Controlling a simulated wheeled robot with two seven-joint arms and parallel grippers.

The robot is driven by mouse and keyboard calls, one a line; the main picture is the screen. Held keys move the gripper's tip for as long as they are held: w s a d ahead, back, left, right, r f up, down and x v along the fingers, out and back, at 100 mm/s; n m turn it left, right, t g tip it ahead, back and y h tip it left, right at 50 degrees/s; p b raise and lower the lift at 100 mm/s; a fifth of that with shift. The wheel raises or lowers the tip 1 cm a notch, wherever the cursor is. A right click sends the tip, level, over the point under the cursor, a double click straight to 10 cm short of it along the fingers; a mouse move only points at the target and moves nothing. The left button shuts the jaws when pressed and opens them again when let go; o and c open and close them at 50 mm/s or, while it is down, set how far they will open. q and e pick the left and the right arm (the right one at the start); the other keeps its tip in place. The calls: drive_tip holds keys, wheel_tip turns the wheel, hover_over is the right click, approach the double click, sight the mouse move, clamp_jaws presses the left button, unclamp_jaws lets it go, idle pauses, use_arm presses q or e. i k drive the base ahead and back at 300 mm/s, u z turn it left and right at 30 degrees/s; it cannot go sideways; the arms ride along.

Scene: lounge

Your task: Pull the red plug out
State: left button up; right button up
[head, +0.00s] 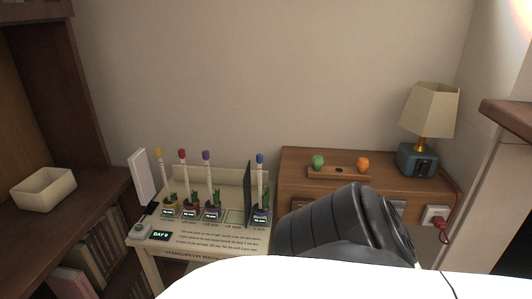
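The red plug (441,223) is small in the head view, at the right. It sits at a white wall socket (433,213) low beside the wooden cabinet. A red cord runs from the plug up along the cabinet's right side toward the lamp (427,115). A dark, ribbed part of one of my arms stands in the lower middle, left of the plug and apart from it in the picture. Neither gripper's fingers show.
A wooden cabinet (300,180) carries the lamp and a small board (338,171) with a green and an orange object. Left of it, a white stand (185,235) holds several potted plants. A bookcase (85,195) stands left; a pale column with a brown ledge (508,118) stands right.

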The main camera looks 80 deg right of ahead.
sight(439, 222)
drive_tip(key=u, duration=0.1)
drive_tip(key=k, duration=2.1)
drive_tip(key=z, duration=0.55)
